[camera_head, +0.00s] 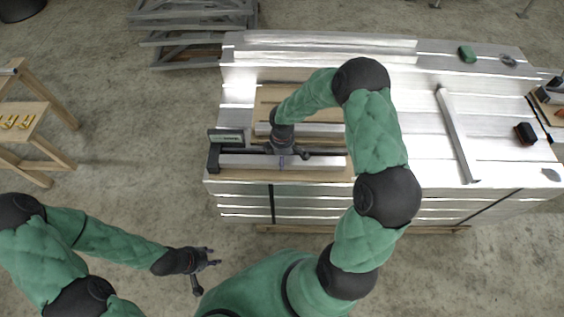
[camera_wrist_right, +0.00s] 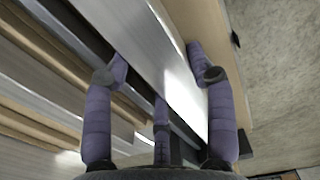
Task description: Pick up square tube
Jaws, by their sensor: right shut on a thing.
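A silver square tube (camera_head: 322,163) lies level along the front edge of the stack of aluminium beams. My right gripper (camera_head: 289,161) is over it from above, with its fingers shut on its sides. In the right wrist view the tube (camera_wrist_right: 178,82) runs between the fingers of the right gripper (camera_wrist_right: 157,72). Whether it is lifted or still resting I cannot tell. My left gripper (camera_head: 208,264) is open and empty over the floor, in front and left of the stack.
Another silver bar (camera_head: 325,129) lies behind the tube on a wooden board (camera_head: 270,95). A long bar (camera_head: 456,135) lies at right on the stack (camera_head: 420,75). A black device (camera_head: 213,158) stands at the tube's left end. A wooden trestle (camera_head: 45,115) stands at left.

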